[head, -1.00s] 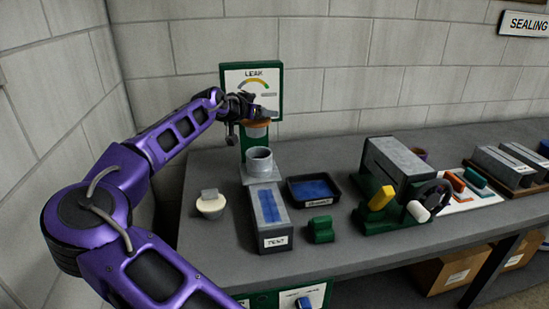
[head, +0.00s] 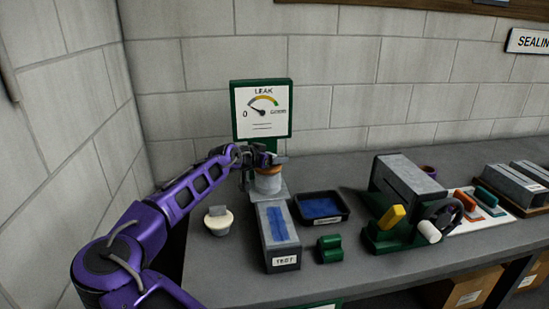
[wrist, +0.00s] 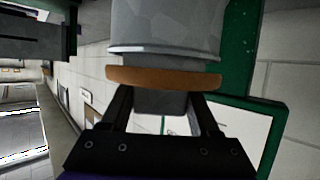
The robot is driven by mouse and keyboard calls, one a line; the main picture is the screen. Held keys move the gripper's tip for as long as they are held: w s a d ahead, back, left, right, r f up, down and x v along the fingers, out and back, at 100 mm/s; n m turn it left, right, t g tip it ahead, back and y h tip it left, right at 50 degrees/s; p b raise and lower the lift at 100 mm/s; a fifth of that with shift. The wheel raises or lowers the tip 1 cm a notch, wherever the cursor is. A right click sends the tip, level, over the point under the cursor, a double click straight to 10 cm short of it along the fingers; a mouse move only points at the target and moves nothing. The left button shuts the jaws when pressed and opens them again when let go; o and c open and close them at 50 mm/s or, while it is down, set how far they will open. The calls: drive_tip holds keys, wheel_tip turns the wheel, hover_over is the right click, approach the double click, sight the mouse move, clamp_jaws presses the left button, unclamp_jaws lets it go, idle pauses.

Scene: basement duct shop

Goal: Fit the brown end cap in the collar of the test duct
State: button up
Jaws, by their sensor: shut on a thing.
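The test duct (head: 285,258) is a grey box with a blue strip and a TEST label, lying on the bench in the head view. Its round grey collar (head: 268,184) stands upright at the far end and fills the top of the wrist view (wrist: 165,32). My gripper (head: 268,160) is shut on the grey grip block of the brown end cap (wrist: 165,77), directly over the collar. The cap's brown rim lies close against the collar's rim, looking slightly tilted in the wrist view. I cannot tell how deep its plug sits. In the head view the gripper partly hides the cap.
The leak gauge (head: 262,110) stands behind the collar, its needle toward the 0 side. A cream cap (head: 218,222) lies left of the duct. A black tray (head: 345,216), a green block (head: 330,250) and a green-based machine (head: 385,237) stand to the right.

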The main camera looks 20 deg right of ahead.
drive_tip(key=shift+f+b, duration=0.3)
drive_tip(key=o, duration=1.5)
drive_tip(key=shift+c, duration=0.2)
drive_tip(key=shift+r+p, duration=0.5)
drive_tip(key=shift+r, duration=0.05)
drive_tip(key=v, duration=1.2)
drive_tip(key=shift+f+b, duration=0.2)
drive_tip(key=shift+b, duration=0.2)
drive_tip(key=shift+a, duration=0.1)
